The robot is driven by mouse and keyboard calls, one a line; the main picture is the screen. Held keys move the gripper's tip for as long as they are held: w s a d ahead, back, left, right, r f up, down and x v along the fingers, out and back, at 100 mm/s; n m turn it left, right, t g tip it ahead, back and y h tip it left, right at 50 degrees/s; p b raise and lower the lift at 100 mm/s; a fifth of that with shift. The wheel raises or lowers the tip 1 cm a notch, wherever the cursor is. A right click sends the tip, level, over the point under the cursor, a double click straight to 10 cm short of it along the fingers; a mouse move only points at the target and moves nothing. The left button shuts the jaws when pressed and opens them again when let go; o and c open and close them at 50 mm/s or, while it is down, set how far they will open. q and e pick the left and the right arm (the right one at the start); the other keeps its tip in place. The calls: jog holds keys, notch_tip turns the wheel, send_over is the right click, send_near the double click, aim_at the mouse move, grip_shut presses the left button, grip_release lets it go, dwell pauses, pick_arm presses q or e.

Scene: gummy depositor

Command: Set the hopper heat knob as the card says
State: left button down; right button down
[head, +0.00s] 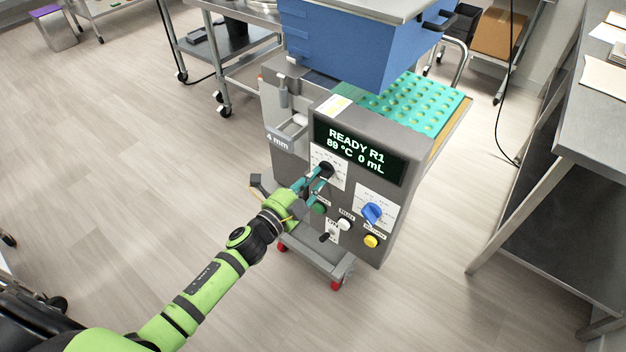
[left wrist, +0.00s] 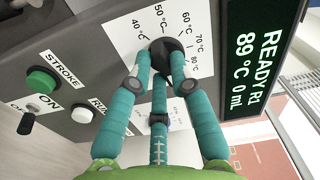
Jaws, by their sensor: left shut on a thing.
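The depositor's front panel carries a black knob (head: 327,168) on a white temperature dial. In the left wrist view the black knob (left wrist: 171,52) sits amid marks reading 40 to 80 °C; its pointer is hidden. My left gripper (head: 317,180) is shut on this knob, its teal fingers around it, also in the left wrist view (left wrist: 165,78). The display (head: 358,150) reads READY R1, 89 °C, 0 mL. A small white and yellow card (head: 335,104) lies on the machine's top edge; its text is too small to read. My right gripper is out of view.
Right of the held knob is a blue knob (head: 372,212) on its own label. Below are a green button (head: 319,209), a white button (head: 344,224), a yellow button (head: 371,241) and a toggle switch (head: 325,237). A teal mould tray (head: 447,100) lies behind. A steel table (head: 590,125) stands right.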

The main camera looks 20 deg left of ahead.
pick_arm(q)
jog(key=shift+r, duration=0.1)
jog(key=c, duration=1.1)
grip_release()
jog(key=shift+s, duration=0.1)
jog(key=v, duration=1.1)
jog(key=shift+s+a, duration=0.15)
jog(key=shift+s, duration=0.25)
